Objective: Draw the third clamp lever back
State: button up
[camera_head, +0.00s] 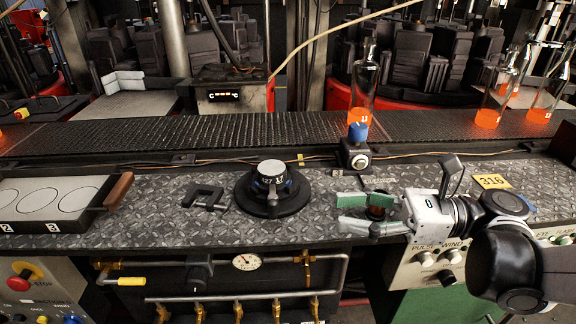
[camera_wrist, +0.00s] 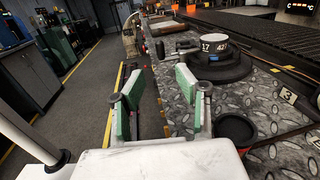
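My gripper (camera_head: 347,214) has green-padded fingers pointing left, over the front right part of the patterned bench. It is open and empty. In the wrist view, a clear gap shows between the fingertips (camera_wrist: 157,76). A round black mould unit (camera_head: 272,186) with a pale numbered top stands to the left of my gripper, apart from it. It shows beyond the right finger in the wrist view (camera_wrist: 214,62). A short dark lever-like piece shows at its front. A black angular fitting (camera_head: 204,198) lies farther left. I cannot tell which part is the third clamp lever.
A dark round cup (camera_wrist: 236,130) stands close to the right finger in the wrist view. A blue-topped post (camera_head: 357,145) and bottles (camera_head: 364,85) stand behind. A wooden-handled tray (camera_head: 52,204) sits left. Pipes (camera_head: 240,297) run below the bench front.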

aim_at(274, 217)
jog(key=a+b, duration=0.2)
jog(key=a, duration=1)
jog(key=shift+a, duration=0.15)
grip_shut()
